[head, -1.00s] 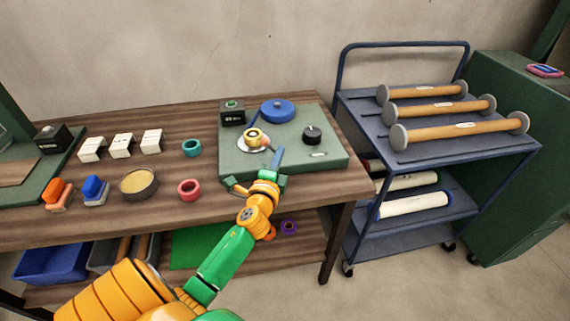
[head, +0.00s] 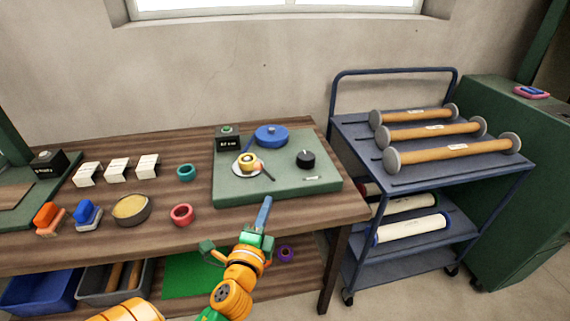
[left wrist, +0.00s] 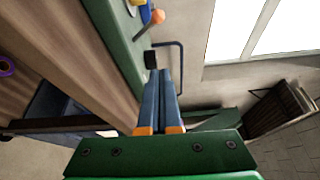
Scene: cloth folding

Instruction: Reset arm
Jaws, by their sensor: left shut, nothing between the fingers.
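My left gripper (head: 264,213) is in front of the green board, over the front part of the wooden table (head: 350,205). Its blue fingers point away from me and are together with nothing between them. In the left wrist view the fingers (left wrist: 170,90) lie side by side, pointing toward the wall and the window. My right gripper is in neither view.
Red (head: 182,214) and teal rings (head: 187,172) lie left. A blue cart (head: 425,176) holds several rolls at right.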

